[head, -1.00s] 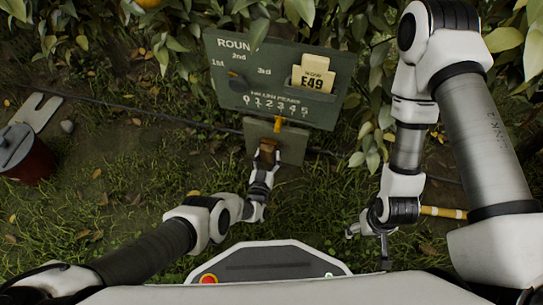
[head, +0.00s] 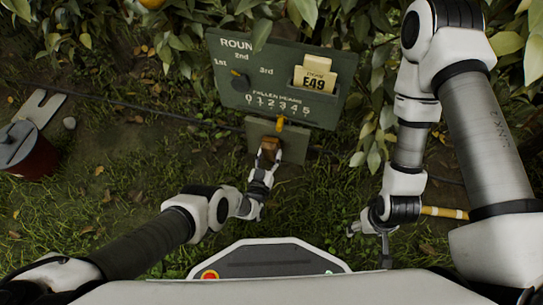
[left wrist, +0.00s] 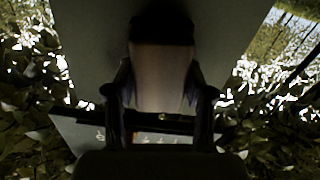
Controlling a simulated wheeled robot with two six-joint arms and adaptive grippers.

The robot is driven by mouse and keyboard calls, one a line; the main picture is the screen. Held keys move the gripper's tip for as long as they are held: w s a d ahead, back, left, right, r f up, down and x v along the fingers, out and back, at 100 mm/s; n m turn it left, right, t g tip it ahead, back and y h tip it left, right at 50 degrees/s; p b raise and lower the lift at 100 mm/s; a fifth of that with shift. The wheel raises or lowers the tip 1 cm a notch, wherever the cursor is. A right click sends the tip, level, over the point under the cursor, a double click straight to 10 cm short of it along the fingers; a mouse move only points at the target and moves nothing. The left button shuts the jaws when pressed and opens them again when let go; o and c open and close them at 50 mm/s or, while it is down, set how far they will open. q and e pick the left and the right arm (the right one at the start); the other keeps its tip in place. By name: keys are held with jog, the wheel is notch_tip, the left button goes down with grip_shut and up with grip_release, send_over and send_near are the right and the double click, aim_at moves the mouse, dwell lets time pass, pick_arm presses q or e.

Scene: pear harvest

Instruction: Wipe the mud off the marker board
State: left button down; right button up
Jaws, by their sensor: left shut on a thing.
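The marker board (head: 285,75) is a dark green panel with white lettering, a round dial at its left and a pale card reading E49. A smaller plain green panel (head: 292,150) sits below it, with a yellow pointer at its top. My left gripper (head: 268,155) is shut on a brown block (head: 270,143), held in front of this lower panel; contact cannot be told. The block also shows in the left wrist view (left wrist: 160,80), dark at its far end. No mud patch is clearly visible. My right gripper (head: 368,238) is open and empty at the lower right.
Leafy branches (head: 385,110) crowd the board's right and top. A yellow-white striped rod (head: 443,212) is beside my right gripper. Grass in front is open.

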pick_arm(q)
jog(key=shift+w+a, duration=0.15)
jog(key=shift+a, duration=0.25)
jog(key=p+v, duration=0.2)
jog(key=v, duration=0.3)
jog(key=shift+s+a+p, duration=0.15)
jog(key=shift+s+p, duration=0.05)
jog(key=shift+p, duration=0.1)
jog(key=shift+s+a+f, duration=0.1)
jog(key=shift+s, duration=0.15)
